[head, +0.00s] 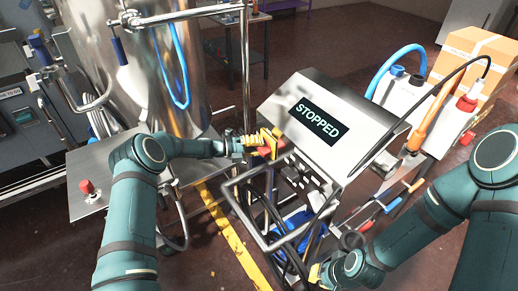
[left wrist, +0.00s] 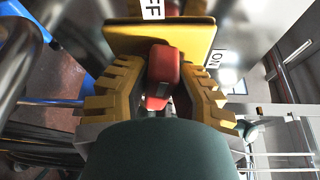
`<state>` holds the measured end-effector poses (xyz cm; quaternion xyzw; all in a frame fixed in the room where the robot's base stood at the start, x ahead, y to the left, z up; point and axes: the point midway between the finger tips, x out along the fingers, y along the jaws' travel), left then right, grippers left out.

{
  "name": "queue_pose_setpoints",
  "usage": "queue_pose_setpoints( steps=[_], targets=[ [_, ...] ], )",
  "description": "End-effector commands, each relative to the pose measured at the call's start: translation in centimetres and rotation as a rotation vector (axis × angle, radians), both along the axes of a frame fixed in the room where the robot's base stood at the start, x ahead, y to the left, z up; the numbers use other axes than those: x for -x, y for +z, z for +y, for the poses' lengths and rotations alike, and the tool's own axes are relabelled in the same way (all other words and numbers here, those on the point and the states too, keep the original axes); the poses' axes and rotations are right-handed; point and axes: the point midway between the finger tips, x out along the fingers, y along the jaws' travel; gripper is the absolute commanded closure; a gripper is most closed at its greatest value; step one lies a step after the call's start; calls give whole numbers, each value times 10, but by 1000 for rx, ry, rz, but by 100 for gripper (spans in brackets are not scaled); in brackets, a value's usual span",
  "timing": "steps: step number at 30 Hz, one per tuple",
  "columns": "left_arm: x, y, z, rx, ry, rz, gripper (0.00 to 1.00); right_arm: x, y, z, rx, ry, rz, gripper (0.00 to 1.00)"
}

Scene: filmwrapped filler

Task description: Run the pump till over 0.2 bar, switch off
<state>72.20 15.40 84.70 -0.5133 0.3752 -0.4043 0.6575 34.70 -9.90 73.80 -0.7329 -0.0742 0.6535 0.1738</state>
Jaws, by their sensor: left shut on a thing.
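The pump unit's tilted panel (head: 345,155) carries a black display (head: 317,120) reading STOPPED. On its left side is a yellow switch plate (head: 277,132) with a red handle. My left gripper (head: 262,143) is at this switch. In the left wrist view its yellow fingers (left wrist: 158,95) are shut on the red handle (left wrist: 161,76), one on each side. The yellow plate (left wrist: 190,38) lies behind it, with a partly cut-off label ending in FF at the top and ON at the right. My right gripper (head: 318,274) is low beside the pump frame, mostly hidden. No pressure reading is legible.
A metal tube frame (head: 243,207) with cables stands under the panel. A shiny steel tank (head: 150,65) is behind my left arm. White containers with hoses (head: 440,125) and a cardboard box (head: 482,50) stand at the right. A yellow line (head: 232,238) crosses the floor.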

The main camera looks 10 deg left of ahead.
Motion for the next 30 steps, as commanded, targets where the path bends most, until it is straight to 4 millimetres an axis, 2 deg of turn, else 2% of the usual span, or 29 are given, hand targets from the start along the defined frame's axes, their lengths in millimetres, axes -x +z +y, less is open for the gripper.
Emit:
queue_pose_setpoints(
  steps=[12, 29, 30],
  targets=[
    [-1, -2, -2, 140, -2, 137, 100, -3, -13, 0, 1, -2, -7, 100],
    [-1, -1, -2, 161, -2, 158, 100, -3, -14, 0, 1, -2, -8, 100],
    [-1, -1, -2, 161, -2, 158, 67, -3, -14, 0, 1, -2, -8, 100]
  ],
)
